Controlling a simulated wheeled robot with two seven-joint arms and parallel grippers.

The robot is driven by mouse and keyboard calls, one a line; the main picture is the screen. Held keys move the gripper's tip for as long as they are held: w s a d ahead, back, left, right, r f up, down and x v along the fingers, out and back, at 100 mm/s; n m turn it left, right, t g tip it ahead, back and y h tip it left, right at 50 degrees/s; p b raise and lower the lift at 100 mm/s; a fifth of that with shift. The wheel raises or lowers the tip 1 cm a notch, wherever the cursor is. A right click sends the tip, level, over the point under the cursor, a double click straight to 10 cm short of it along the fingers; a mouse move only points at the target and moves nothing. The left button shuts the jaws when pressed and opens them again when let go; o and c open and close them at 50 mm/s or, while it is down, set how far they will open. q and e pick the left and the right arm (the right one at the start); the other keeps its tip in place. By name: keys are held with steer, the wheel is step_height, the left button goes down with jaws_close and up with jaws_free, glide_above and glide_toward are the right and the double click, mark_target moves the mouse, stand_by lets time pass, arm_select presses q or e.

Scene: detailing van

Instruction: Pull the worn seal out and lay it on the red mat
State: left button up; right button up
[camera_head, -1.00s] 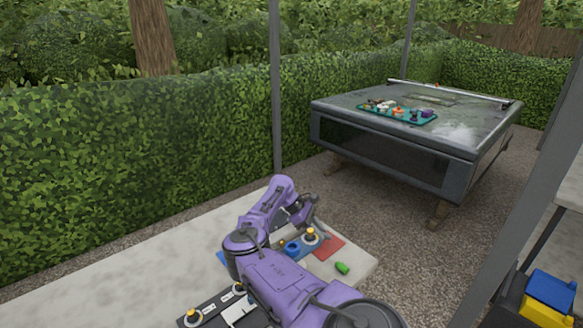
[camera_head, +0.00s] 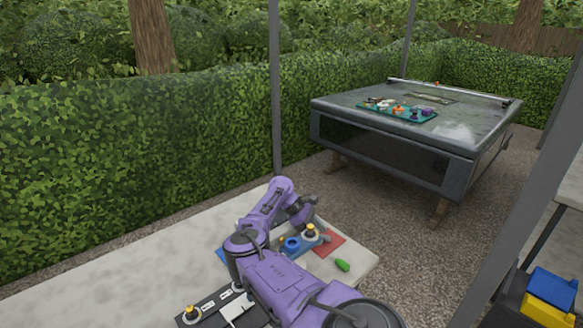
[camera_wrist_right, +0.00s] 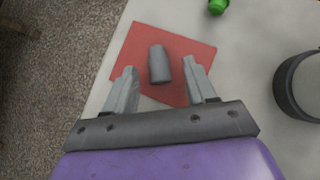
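The red mat (camera_head: 330,243) lies on the pale bench top; it fills the middle of the right wrist view (camera_wrist_right: 200,50). A small grey cylinder, perhaps the worn seal (camera_wrist_right: 159,65), shows over the mat in the right wrist view. It sits between my right fingertips, with gaps on both sides. It looks to be lying on the mat, but its exact height is hard to tell. My right gripper (camera_wrist_right: 160,70) is open above the mat; in the head view (camera_head: 312,222) it is small and partly hidden by its own wrist. My left gripper is not in view.
A green object (camera_head: 342,265) lies near the mat. A dark round item (camera_wrist_right: 300,85) is right of the gripper. Bare bench top lies left.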

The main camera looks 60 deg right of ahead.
steer(key=b+v, duration=0.1)
steer(key=v, duration=0.9)
steer(key=shift+w+r, duration=0.2)
stand_by(0.3)
